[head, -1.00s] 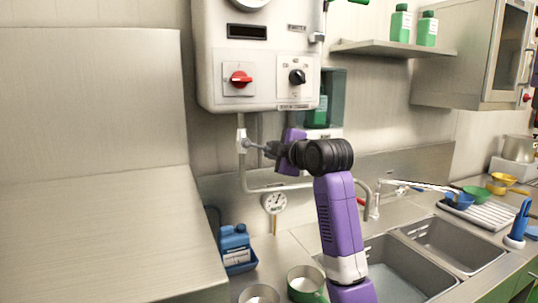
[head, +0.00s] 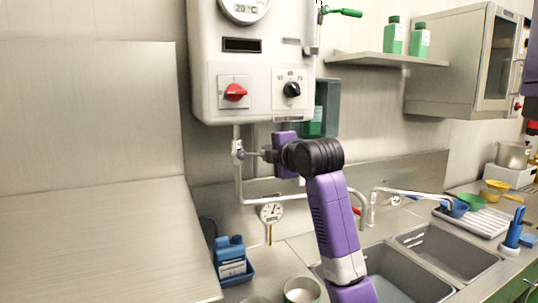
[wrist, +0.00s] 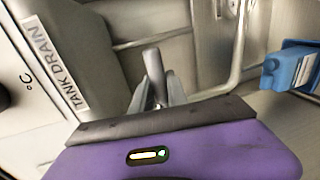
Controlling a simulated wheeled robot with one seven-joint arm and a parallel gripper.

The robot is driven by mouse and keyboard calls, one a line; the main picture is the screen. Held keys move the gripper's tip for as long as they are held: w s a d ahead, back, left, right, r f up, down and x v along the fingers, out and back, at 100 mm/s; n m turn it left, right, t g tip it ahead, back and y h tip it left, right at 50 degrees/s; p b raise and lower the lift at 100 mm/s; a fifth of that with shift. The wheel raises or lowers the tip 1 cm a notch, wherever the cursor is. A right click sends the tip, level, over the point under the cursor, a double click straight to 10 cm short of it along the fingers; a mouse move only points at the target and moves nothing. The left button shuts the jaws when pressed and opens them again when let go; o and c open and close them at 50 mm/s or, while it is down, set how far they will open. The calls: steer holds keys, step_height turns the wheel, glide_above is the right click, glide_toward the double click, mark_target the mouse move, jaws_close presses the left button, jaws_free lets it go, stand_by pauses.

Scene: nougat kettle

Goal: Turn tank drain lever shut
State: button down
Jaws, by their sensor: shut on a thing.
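The white tank (head: 254,65) hangs on the wall. A pipe with a pale valve (head: 237,150) runs down from its underside. My gripper (head: 257,154) reaches in from the right, just below the tank, at this valve. In the wrist view my gripper (wrist: 158,92) has its two grey fingers shut on a grey rod-like lever (wrist: 152,62), whose rounded end stands out past the fingers. A "TANK DRAIN" label (wrist: 60,65) shows at the left there. In the head view the lever is too small to tell its exact angle.
A red knob (head: 235,92) and a black knob (head: 292,90) sit on the tank front. A dial gauge (head: 271,212) and a blue jug (head: 231,255) are below. The sinks (head: 441,248) and tap (head: 375,200) lie to the right.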

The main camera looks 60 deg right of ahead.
steer(key=c, duration=1.3)
jaws_free()
steer(key=b+v, duration=0.1)
steer(key=v, duration=0.6)
steer(key=shift+s+a+b, duration=0.25)
steer(key=shift+s+b, duration=0.05)
steer(key=shift+b, duration=0.1)
